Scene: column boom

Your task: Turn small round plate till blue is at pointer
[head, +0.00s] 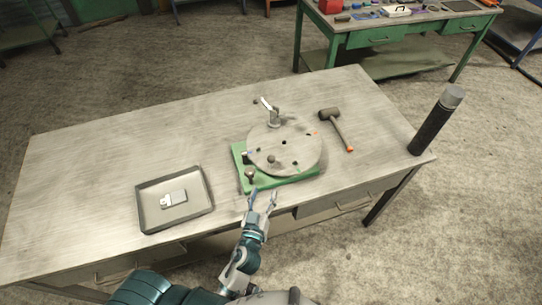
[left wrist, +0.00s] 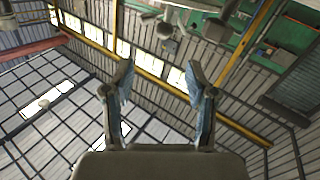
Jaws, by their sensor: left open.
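The small round plate (head: 300,153) is a grey disc with a dark centre hole, lying on a green base (head: 288,182) near the table's front edge. A small red mark (head: 314,133) shows at its right rim. A short knob (head: 271,159) stands on its front left part. I cannot make out a blue mark or clearly tell which part is the pointer. My left gripper (head: 262,195) is open and empty, just in front of the base, with its fingers towards it. Its spread fingers (left wrist: 160,85) also show in the left wrist view. My right gripper is not in view.
An upright metal handle (head: 268,106) stands behind the plate. A mallet (head: 337,128) lies to the right, and a dark cylinder (head: 432,128) stands at the right corner. A tray (head: 146,211) with a small pale object sits at left. The table's (head: 110,150) back left is clear.

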